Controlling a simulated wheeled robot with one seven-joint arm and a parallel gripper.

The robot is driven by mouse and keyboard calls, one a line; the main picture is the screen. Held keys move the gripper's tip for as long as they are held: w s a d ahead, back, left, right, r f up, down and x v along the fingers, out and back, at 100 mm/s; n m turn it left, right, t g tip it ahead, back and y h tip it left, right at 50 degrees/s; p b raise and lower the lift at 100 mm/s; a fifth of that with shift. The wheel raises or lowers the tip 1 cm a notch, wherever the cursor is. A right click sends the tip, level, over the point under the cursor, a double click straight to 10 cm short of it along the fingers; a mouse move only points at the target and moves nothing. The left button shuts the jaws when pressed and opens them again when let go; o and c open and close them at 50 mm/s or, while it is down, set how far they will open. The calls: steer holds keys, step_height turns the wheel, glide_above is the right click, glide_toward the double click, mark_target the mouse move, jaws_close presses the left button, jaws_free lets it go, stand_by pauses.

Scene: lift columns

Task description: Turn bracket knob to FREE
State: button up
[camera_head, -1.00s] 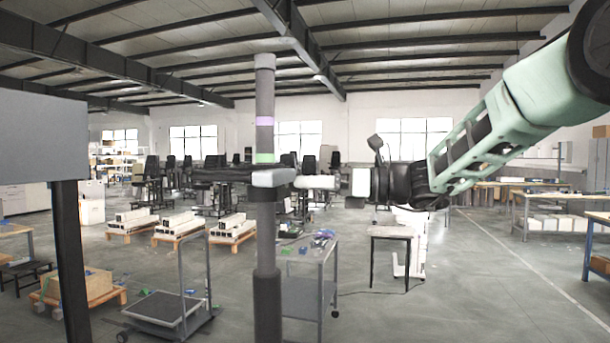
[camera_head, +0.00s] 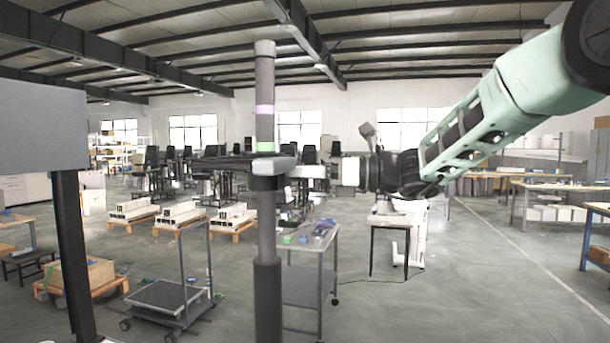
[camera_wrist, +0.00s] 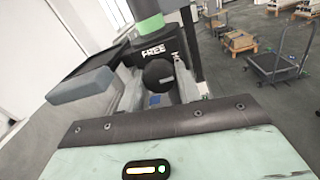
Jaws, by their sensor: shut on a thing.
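A grey upright column (camera_head: 265,95) stands in the middle of the head view, with a purple band and a green band. The bracket (camera_head: 272,166) is a grey block with dark arms around the column, just under the green band. In the wrist view the bracket's dark collar (camera_wrist: 172,47) carries the white word FREE. The round black knob (camera_wrist: 158,72) sits just below that word and has a small pale mark on its lower right. My gripper (camera_head: 310,171) reaches in from the right at bracket height. It is shut on the knob, its pale fingers partly visible beside it.
A grey cart (camera_head: 310,248) with small items stands behind the column at the right. A flat trolley (camera_head: 165,297) is on the floor at the left. A dark post with a grey panel (camera_head: 40,132) stands at the near left. Open floor lies to the right.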

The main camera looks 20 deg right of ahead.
steer(key=n+b, duration=0.8)
steer(key=b, duration=0.3)
steer(key=n+h+b, duration=0.1)
steer(key=n+b, duration=0.7)
steer(key=b, duration=0.4)
steer(key=shift+n+t, duration=0.3)
steer(key=shift+n, duration=0.1)
steer(key=shift+r+b, duration=0.1)
steer(key=shift+b, duration=0.2)
steer(key=o, duration=1)
steer(key=shift+c, duration=0.2)
steer(key=b+v, duration=0.1)
steer(key=v, duration=1.6)
steer(key=shift+s+r+b, duration=0.2)
steer(key=shift+s+b, duration=0.05)
steer(key=shift+b, duration=0.15)
